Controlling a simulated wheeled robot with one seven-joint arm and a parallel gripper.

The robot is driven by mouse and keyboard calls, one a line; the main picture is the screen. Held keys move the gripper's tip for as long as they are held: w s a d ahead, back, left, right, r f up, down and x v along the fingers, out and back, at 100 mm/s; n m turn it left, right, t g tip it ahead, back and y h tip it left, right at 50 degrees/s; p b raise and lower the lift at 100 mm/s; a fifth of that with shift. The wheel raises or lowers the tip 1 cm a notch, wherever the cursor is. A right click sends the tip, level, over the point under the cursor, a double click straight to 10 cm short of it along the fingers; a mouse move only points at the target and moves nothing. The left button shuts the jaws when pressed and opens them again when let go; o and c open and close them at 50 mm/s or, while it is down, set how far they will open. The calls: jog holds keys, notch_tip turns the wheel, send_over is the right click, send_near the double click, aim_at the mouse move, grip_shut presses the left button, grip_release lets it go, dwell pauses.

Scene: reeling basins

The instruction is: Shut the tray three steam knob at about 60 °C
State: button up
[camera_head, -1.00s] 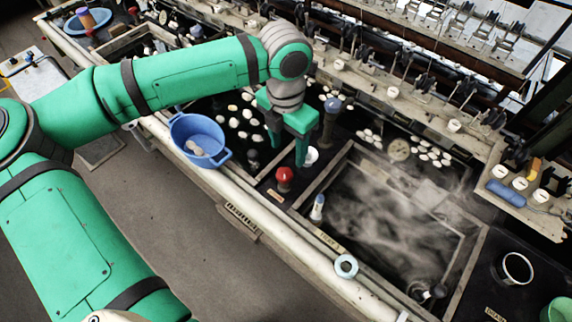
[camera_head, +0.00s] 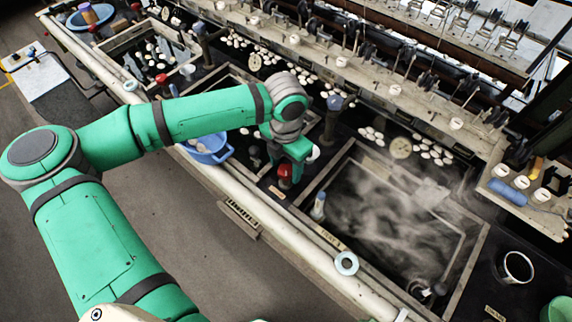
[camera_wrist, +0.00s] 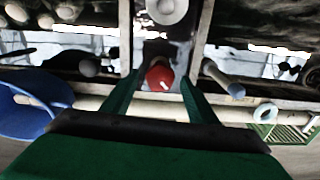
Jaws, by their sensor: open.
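The red steam knob (camera_head: 284,172) stands on the dark ledge at the left end of the steaming tray (camera_head: 352,150). In the wrist view the red knob (camera_wrist: 159,77) with a small white mark lies between the two fingers, near their tips. My gripper (camera_wrist: 155,88) is open, and the fingers stand apart on both sides of the knob. In the head view my gripper (camera_head: 285,168) is at the knob and hides part of it. A thermometer-like white and blue stick (camera_head: 318,205) stands at the tray's near left corner; its reading is too small to tell.
A blue basin (camera_head: 208,148) sits on the rim to the left, partly behind my arm. A pale ring (camera_head: 346,263) lies on the front rail. Steam veils the tray's water.

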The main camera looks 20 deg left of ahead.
jog(key=shift+c, duration=0.5)
jog(key=c, duration=1)
jog(key=shift+o, duration=0.2)
jog(key=shift+w+m, duration=0.1)
jog(key=shift+m, duration=0.3)
jog(key=m, duration=0.3)
jog(key=shift+a+m, duration=0.1)
jog(key=shift+m, duration=2.2)
jog(key=o, duration=1.1)
jog(key=shift+c, duration=0.2)
